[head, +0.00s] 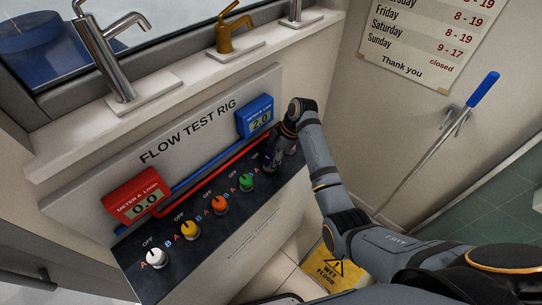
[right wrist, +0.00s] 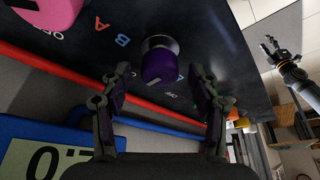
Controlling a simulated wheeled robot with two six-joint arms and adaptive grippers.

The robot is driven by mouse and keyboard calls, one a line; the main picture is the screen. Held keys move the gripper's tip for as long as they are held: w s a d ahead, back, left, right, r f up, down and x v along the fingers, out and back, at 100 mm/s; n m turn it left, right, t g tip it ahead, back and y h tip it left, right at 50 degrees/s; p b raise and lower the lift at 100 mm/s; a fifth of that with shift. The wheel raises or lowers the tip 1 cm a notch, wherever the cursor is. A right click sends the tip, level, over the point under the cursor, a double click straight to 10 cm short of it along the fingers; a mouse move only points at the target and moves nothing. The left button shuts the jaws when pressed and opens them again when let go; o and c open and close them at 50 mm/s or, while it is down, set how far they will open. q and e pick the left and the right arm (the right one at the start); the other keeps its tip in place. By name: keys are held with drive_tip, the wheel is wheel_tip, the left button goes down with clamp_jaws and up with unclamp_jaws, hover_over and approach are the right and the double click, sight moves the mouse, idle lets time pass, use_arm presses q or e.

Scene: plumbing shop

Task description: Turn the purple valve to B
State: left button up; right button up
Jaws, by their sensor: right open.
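The purple valve (right wrist: 160,63) is a round knob on the dark panel of the flow test rig. A white mark on it shows toward the bottom of the right wrist view. My right gripper (right wrist: 160,85) is open, with one finger to each side of the knob and no clear contact. In the head view my right gripper (head: 272,158) largely hides the purple valve. A small gripper, apparently my left one (right wrist: 268,45), shows at the right wrist view's right edge; its jaws are unclear.
White (head: 154,258), yellow (head: 190,231), orange (head: 220,205) and green valves (head: 246,182) line the panel; a pink valve (right wrist: 48,12) neighbours the purple one. The red meter (head: 138,199) reads 0.0, the blue meter (head: 255,120) 2.0. A wet floor sign (head: 338,268) lies below.

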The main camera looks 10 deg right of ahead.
drive_tip(key=shift+f, duration=0.25)
drive_tip(key=shift+c, duration=0.5)
drive_tip(key=c, duration=1.1)
drive_tip(key=shift+s+r+m+p, duration=0.1)
drive_tip(key=shift+r+m+p, duration=0.15)
drive_tip(key=shift+m+p, duration=0.4)
drive_tip(key=m+t+p, duration=0.1)
drive_tip(key=m+p, duration=0.2)
drive_tip(key=p, duration=0.1)
drive_tip(key=m+t+h+p, duration=0.1)
drive_tip(key=m+p, duration=0.2)
drive_tip(key=p, duration=0.1)
drive_tip(key=shift+s+a, duration=0.1)
drive_tip(key=shift+a, duration=0.05)
drive_tip(key=shift+f+m+t+h+p, duration=0.1)
drive_tip(key=shift+m+t+h+p, duration=0.55)
drive_tip(key=shift+m+p, duration=0.75)
drive_tip(key=shift+f+m, duration=0.1)
drive_tip(key=shift+m, duration=0.25)
